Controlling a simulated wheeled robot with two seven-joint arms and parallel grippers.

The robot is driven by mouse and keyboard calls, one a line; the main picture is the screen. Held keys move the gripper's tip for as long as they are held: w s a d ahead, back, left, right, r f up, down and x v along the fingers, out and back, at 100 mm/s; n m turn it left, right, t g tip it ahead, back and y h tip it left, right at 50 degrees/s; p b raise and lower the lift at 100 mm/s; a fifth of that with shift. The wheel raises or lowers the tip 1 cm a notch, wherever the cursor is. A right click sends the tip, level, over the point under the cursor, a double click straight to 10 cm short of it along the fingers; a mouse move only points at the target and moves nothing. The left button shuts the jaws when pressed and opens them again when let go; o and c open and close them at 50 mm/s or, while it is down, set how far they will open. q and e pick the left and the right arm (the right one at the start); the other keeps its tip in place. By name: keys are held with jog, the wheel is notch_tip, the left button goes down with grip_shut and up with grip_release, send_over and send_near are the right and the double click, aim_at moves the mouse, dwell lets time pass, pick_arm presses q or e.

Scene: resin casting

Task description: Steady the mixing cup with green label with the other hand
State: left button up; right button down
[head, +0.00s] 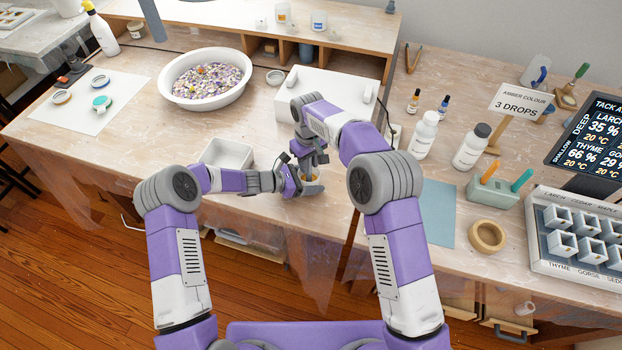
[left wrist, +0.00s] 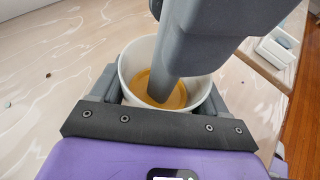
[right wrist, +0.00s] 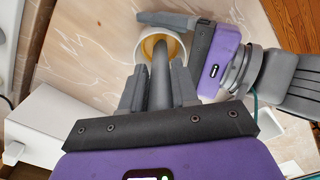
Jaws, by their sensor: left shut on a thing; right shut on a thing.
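A white mixing cup (left wrist: 130,63) with amber liquid (left wrist: 155,88) inside stands on the bench; its label is not visible. The cup also shows in the right wrist view (right wrist: 176,43) and, mostly hidden, in the head view (head: 313,188). My left gripper (head: 299,184) is shut around the cup's sides, low and from the side. My right gripper (head: 313,158) is above the cup, pointing down, shut on a grey rod-like tool (right wrist: 160,75). The tool's lower end reaches into the cup. Its tip is hidden.
A white box (head: 345,92) stands just behind the grippers, and an empty white tray (head: 228,154) is left of the cup. A bowl of chips (head: 172,92) stands further left. Bottles (head: 424,134), a blue mat (head: 438,215) and a mould tray (head: 545,262) lie to the right.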

pick_arm(q)
jog(key=shift+s+a+f, duration=0.1)
jog(key=shift+f, duration=0.2)
pick_arm(e)
jog(key=shift+r, duration=0.5)
jog(key=shift+r, duration=5)
